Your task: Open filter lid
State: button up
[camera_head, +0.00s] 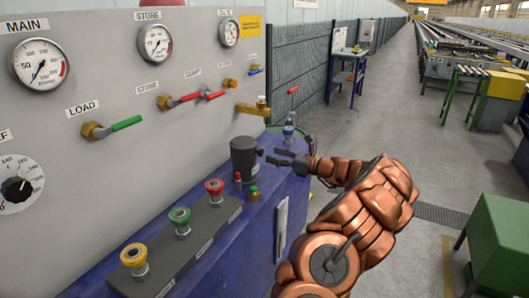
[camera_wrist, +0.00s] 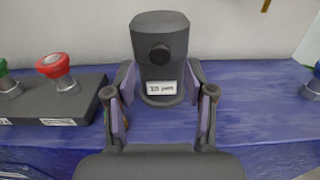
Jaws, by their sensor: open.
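The filter is a dark grey cylinder (camera_head: 244,158) standing upright on the blue bench top (camera_head: 215,160), close to the grey panel. In the wrist view the filter (camera_wrist: 160,62) stands straight ahead, with a round black knob (camera_wrist: 160,54) on its front and a small white label (camera_wrist: 162,88) below it. Its flat top looks closed; I cannot make out a lid seam. My gripper (camera_head: 268,156) is open and empty at the filter's right side in the head view. In the wrist view its fingers (camera_wrist: 160,90) spread on both sides of the filter's lower part; contact is unclear.
A dark button box (camera_head: 190,235) with yellow, green and red buttons lies left of the filter. A brass tap (camera_head: 253,108) sticks out of the panel above it. A clear bottle (camera_head: 289,128) stands behind my gripper.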

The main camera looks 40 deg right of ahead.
aim_at(263, 152)
jog(key=shift+p+x, duration=0.3)
jog(key=shift+x, duration=2.1)
jog(key=shift+c, duration=0.4)
grip_shut()
jog(key=shift+d, duration=0.15)
